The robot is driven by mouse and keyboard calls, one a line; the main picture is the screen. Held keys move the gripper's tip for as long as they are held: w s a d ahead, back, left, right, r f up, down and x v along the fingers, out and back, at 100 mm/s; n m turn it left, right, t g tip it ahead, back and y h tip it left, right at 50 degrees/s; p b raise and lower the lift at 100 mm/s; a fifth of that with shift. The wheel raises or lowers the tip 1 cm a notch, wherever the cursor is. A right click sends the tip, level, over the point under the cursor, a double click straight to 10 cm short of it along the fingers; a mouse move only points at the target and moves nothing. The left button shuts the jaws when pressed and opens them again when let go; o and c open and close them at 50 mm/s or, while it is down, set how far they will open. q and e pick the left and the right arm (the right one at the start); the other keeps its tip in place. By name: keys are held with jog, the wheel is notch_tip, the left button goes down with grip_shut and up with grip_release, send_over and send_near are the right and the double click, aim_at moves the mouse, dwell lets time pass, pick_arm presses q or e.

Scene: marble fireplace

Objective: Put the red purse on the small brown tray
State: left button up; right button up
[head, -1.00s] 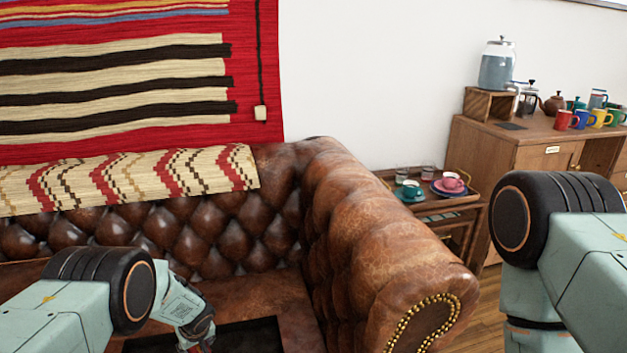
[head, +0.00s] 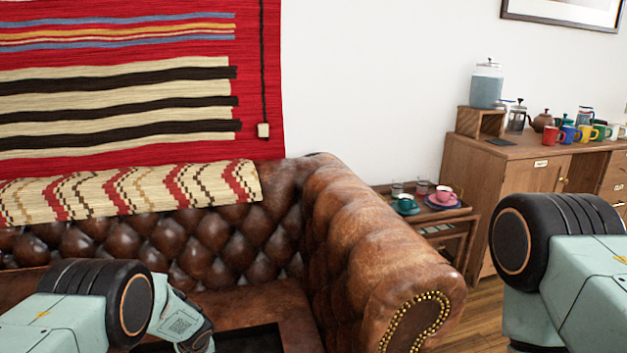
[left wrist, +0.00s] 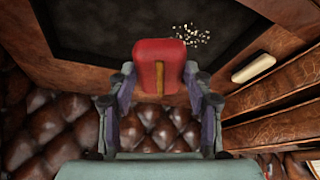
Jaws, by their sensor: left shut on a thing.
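The red purse (left wrist: 153,60), with a tan strip down its middle, is between the fingers of my left gripper (left wrist: 160,82) in the left wrist view. The gripper is shut on it, above the leather sofa. The purse does not show in the head view, where my left wrist is cut off at the bottom edge. A dark, flat surface with a brown border (head: 250,337) lies on the sofa seat; I cannot tell whether it is the small brown tray. It also shows in the left wrist view (left wrist: 100,28). My right gripper is out of view.
The tufted sofa arm (head: 370,255) rises at the right. Beyond it, a low side table (head: 455,232) holds cups and glasses. A wooden cabinet (head: 520,175) bears mugs and a jar. A cream block (left wrist: 253,67) and white specks (left wrist: 190,36) show in the left wrist view.

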pick_arm(q)
jog(key=d+r+m, duration=0.1)
jog(key=r, duration=0.1)
jog(key=d+r+m, duration=0.1)
jog(key=r, duration=0.2)
jog(key=r+m+h, duration=0.1)
jog(key=r, duration=0.2)
jog(key=shift+w+d+r+t, duration=0.15)
jog(key=shift+d+r+t, duration=0.15)
jog(key=shift+d, duration=0.1)
jog(key=s+d+r+m+h, duration=0.2)
jog(key=s+d+r+m, duration=0.2)
jog(key=s+r, duration=0.6)
jog(key=s+d+r+m+h, duration=0.2)
jog(key=s+d+r+m, duration=0.2)
jog(key=s+r, duration=0.5)
jog(key=shift+s+d+r+m+p, duration=0.15)
jog(key=shift+s+r+m+p, duration=0.2)
jog(key=shift+s+m, duration=0.5)
jog(key=shift+w, duration=0.2)
